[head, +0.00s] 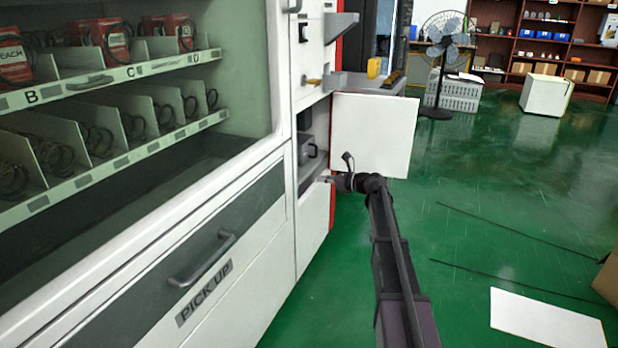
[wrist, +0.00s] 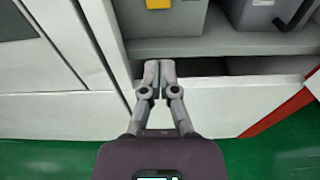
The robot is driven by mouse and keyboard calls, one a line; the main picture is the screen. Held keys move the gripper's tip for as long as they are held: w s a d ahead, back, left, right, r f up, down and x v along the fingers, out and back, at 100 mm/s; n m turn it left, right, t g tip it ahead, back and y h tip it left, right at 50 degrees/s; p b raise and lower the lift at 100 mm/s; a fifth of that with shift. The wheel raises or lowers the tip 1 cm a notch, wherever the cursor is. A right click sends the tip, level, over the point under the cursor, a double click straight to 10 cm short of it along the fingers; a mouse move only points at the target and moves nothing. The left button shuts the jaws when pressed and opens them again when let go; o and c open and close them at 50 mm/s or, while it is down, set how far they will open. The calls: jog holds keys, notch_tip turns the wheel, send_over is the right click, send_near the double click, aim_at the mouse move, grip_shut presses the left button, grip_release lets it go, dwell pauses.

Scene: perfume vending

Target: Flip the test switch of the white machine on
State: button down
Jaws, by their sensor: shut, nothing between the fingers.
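The white machine (head: 245,215) fills the left of the head view. Its narrow right column has an open compartment, with a white door (head: 375,130) swung out to the right. My gripper (head: 324,179) is at the mouth of this compartment, near its lower shelf edge. In the wrist view my gripper (wrist: 159,66) is shut and empty, its fingertips together just below the grey shelf (wrist: 235,46). A grey box with a yellow part (wrist: 158,4) stands on the shelf above the fingertips. I cannot make out which part is the test switch.
A second grey box (wrist: 262,12) with a dark handle stands to the right on the shelf. A grey ledge (head: 375,84) with yellow items sits above the door. The green floor to the right is mostly clear, with a fan (head: 440,60) farther back.

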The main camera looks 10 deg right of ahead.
jog(key=shift+s+d+f, duration=0.15)
jog(key=shift+s+d, duration=0.45)
jog(key=shift+d, duration=0.2)
jog(key=shift+s+d+f, duration=0.1)
jog(key=shift+s+d, duration=0.5)
jog(key=shift+d, duration=0.2)
jog(key=s+a+f+n+g+h+p, duration=0.25)
jog(key=s+a+n, duration=0.35)
jog(key=s, duration=0.3)
jog(key=s+a+f+n+g+h+p, duration=0.2)
jog(key=s+a+n+g+h+p, duration=0.15)
jog(key=s+a+n, duration=0.45)
jog(key=s+d+r+n+g+h+p, duration=0.15)
jog(key=s+n+h+p, duration=0.35)
jog(key=s, duration=0.6)
jog(key=s+d+r+n+g+h+p, duration=0.1)
jog(key=s+d+n+g+h+p, duration=0.15)
jog(key=s+n, duration=0.55)
notch_tip(320, 180, up, 37)
jog(key=s+m+p, duration=0.1)
jog(key=s+p, duration=0.1)
jog(key=p, duration=3.5)
jog(key=shift+a+m+p, duration=0.35)
jog(key=shift+m, duration=0.05)
